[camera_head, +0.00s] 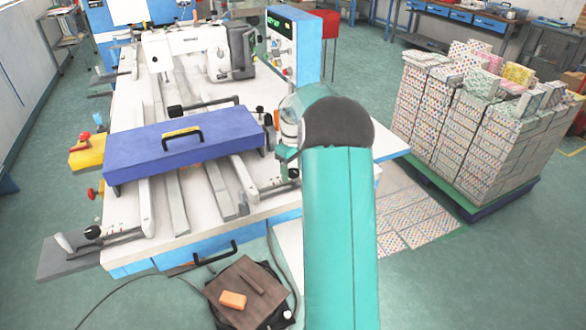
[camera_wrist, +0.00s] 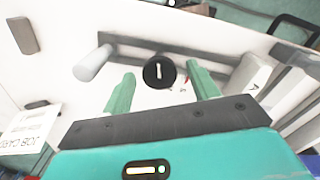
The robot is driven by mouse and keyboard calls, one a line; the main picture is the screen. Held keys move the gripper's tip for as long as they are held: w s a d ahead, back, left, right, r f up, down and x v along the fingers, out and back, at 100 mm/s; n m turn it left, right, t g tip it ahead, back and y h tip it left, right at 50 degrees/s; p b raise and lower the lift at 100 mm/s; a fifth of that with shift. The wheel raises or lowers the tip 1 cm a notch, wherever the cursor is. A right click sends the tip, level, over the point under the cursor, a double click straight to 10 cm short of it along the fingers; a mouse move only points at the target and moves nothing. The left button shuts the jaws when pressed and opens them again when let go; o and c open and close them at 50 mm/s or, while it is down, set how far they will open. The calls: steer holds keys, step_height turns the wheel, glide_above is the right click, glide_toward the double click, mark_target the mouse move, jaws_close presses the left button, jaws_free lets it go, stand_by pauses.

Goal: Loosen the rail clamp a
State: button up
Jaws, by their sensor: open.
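A round black knob (camera_wrist: 159,72) with a white bar mark shows in the wrist view, facing the camera. No letter is legible on it, so I cannot tell for sure that it is rail clamp a. My gripper (camera_wrist: 161,80) is open, with one green finger on each side of the knob and a visible gap on both sides. I cannot tell how far the fingertips reach along it. In the head view my own arm hides most of the gripper and the spot it faces.
A blue box-shaped cover (camera_head: 185,143) with a black handle lies across the rails. A grey-white cylinder (camera_wrist: 93,63) stands left of the knob in the wrist view, near a job card (camera_wrist: 28,126). A pallet of printed stacks (camera_head: 470,125) stands to the right.

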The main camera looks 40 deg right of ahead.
mark_target(293, 170)
step_height(293, 170, up, 14)
stand_by(0.5)
steer(key=shift+f, duration=0.1)
